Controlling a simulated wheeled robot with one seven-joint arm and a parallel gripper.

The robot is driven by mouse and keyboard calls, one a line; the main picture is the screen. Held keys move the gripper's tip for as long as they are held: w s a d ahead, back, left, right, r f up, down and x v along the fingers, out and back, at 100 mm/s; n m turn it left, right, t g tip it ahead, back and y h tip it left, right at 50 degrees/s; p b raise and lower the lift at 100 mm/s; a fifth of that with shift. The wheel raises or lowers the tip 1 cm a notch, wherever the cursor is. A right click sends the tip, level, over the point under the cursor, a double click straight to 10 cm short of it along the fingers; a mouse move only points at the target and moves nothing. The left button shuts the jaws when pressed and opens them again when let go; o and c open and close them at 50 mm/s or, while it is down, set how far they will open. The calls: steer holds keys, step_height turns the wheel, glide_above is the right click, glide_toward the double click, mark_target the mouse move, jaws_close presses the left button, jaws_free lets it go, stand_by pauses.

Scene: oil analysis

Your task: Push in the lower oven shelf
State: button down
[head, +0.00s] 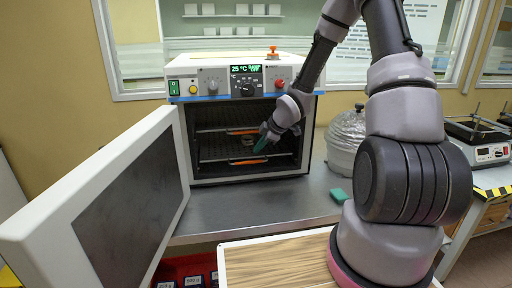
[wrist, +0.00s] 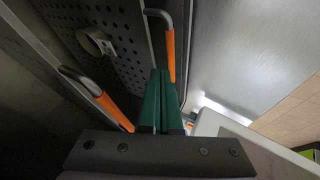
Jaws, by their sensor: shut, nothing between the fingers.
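The oven (head: 246,88) stands on the bench with its door (head: 95,205) swung open to the left. The lower shelf (head: 215,161) is a dark perforated rack with an orange-gripped handle (head: 248,161) at its front; the handle also shows in the wrist view (wrist: 170,55). I cannot tell exactly how far the shelf sticks out. My gripper (head: 258,150) is at the oven opening, its green fingers shut and empty. In the wrist view the fingertips (wrist: 160,72) are close beside the lower handle; contact is unclear.
The upper shelf's orange handle (head: 242,131) is just above, also in the wrist view (wrist: 113,110). A small round beige object (wrist: 95,41) sits on the lower shelf. The steel bench in front is clear.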

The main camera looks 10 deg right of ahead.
steer(key=x, duration=0.6)
steer(key=shift+w+a+f, duration=0.1)
steer(key=shift+w+f, duration=0.1)
steer(key=shift+f, duration=0.15)
